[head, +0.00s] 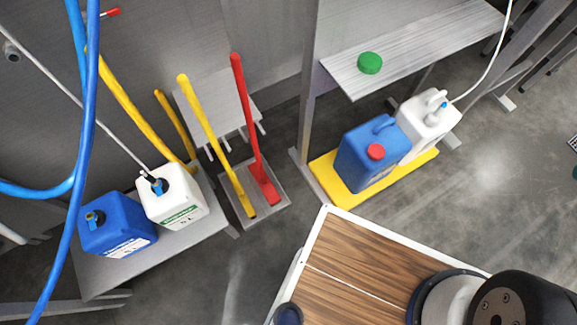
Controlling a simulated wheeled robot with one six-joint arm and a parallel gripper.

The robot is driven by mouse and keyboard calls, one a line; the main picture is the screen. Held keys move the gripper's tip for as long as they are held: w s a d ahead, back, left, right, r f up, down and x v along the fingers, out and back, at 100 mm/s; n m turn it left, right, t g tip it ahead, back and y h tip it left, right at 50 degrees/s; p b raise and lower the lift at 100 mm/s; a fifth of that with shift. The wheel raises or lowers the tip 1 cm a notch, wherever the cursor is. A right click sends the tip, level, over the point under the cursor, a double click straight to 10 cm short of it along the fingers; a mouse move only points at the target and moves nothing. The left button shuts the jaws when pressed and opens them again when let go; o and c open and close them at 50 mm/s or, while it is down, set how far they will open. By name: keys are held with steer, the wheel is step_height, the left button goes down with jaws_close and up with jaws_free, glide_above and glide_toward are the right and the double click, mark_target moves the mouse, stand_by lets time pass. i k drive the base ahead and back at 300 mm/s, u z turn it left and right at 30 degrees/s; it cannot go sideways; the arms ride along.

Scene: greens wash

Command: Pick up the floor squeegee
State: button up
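Two long-handled floor tools stand close together in the head view, their heads in a shallow grey metal tray (275,211). One has a yellow handle (207,120) and a narrow head with a dark end. The other has a red handle (245,108) and a broader red head (264,186). Both lean back toward the grey wall. I cannot tell for sure which one is the floor squeegee; the head shapes are small from here. My gripper is not in view.
Left of the tools, a low grey shelf (185,240) holds a blue canister (117,226) and a white canister (172,196). Right, a yellow tray (345,200) holds two more canisters beside a steel post (308,100). Blue hoses (86,130) hang at left. Concrete floor (235,275) lies clear in front.

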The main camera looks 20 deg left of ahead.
mark_target(182, 79)
steer(key=z, duration=1.35)
steer(key=k, duration=0.85)
steer(key=u, duration=1.55)
